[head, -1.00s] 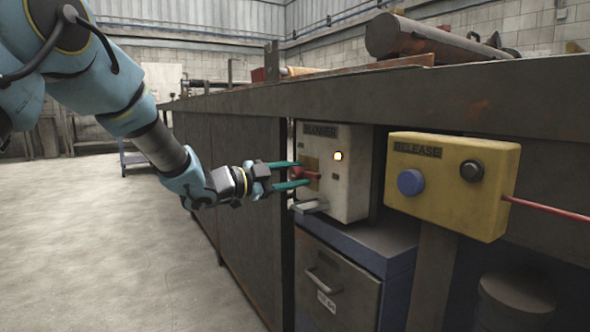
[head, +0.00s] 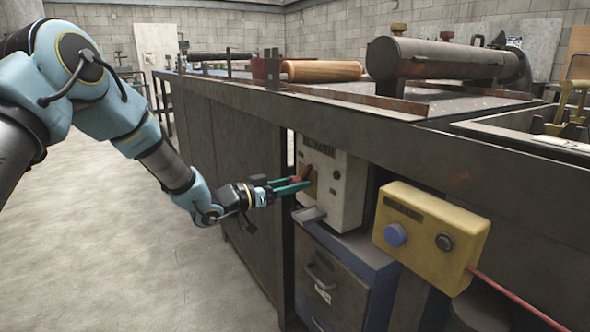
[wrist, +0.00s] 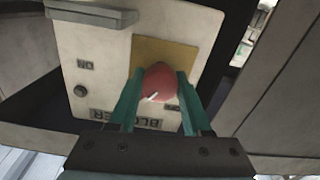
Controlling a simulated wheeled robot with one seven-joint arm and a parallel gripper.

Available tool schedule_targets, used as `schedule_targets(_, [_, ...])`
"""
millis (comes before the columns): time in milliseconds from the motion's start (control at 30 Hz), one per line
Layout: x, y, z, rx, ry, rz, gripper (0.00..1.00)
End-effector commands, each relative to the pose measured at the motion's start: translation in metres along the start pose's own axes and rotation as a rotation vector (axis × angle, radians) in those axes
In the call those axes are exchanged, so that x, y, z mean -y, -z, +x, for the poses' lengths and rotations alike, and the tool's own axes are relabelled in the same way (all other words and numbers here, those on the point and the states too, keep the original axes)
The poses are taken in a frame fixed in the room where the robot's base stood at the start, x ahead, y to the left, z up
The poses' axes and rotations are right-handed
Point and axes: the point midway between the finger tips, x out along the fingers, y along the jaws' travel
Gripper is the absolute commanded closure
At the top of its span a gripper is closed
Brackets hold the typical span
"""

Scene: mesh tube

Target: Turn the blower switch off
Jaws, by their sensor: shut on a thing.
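The blower box (head: 347,205) is a pale box under the bench edge, with a dark BLOWER label (head: 319,145) at its top. Its switch has a red knob (wrist: 160,82) in front of a tan plate (wrist: 190,54). My gripper (head: 306,184) has its green fingers on either side of the red knob, shut on it, and in the wrist view (wrist: 159,75) one finger touches each side. The knob's stem is hidden. The small round lamp (wrist: 80,91) on the box looks dark.
A yellow box (head: 430,240) with a blue button and a dark button hangs to the right, with a red cable. A dark drawer cabinet (head: 335,285) stands below. The heavy bench (head: 440,145) overhangs the box. The floor at left is clear.

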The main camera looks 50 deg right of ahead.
Motion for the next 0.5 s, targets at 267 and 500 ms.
schedule_targets(267, [-0.0001, 0.0027, -0.0011, 0.003, 0.001, -0.256, 1.0])
schedule_targets(500, [-0.0001, 0.0002, -0.0011, 0.004, 0.001, -0.428, 1.0])
